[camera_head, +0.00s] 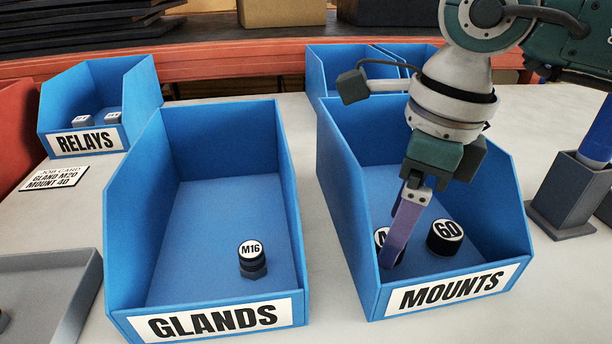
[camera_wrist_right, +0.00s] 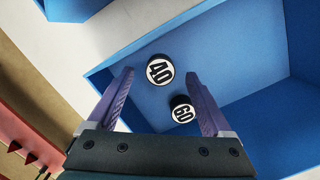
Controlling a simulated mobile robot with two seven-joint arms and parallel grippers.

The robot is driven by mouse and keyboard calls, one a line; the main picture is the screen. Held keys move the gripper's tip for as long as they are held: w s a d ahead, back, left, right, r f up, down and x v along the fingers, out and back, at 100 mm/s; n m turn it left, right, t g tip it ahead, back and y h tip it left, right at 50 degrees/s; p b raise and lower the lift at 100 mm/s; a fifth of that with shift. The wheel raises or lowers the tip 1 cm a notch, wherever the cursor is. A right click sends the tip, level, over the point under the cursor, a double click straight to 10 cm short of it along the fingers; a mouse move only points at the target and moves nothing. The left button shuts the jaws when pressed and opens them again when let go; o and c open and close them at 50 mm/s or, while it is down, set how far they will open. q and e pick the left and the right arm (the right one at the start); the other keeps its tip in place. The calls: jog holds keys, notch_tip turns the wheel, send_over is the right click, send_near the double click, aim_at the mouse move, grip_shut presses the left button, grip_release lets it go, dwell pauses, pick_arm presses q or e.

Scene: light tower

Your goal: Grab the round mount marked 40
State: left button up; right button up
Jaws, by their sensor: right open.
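The round mount marked 40 (camera_wrist_right: 159,70) is a black cylinder with a white top, standing in the blue MOUNTS bin (camera_head: 351,223). In the head view the mount (camera_head: 381,238) is partly hidden behind a finger. The similar mount marked 60 (camera_head: 445,238) stands to its right; it also shows in the right wrist view (camera_wrist_right: 182,110). My right gripper (camera_head: 398,262) reaches down into the bin, open, with its purple fingers spread. In the right wrist view the 40 mount lies ahead between the fingers, apart from both. My left gripper is not in view.
The blue GLANDS bin (camera_head: 291,215) with an M16 gland (camera_head: 252,259) stands to the left. The RELAYS bin (camera_head: 52,115) is at the back left, by a job card (camera_head: 54,177). A grey holder (camera_head: 569,196) with a blue part stands at the right.

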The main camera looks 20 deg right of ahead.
jog(key=shift+w+a+f, duration=0.1)
jog(key=shift+f, duration=0.85)
jog(key=shift+c, duration=0.4)
grip_shut()
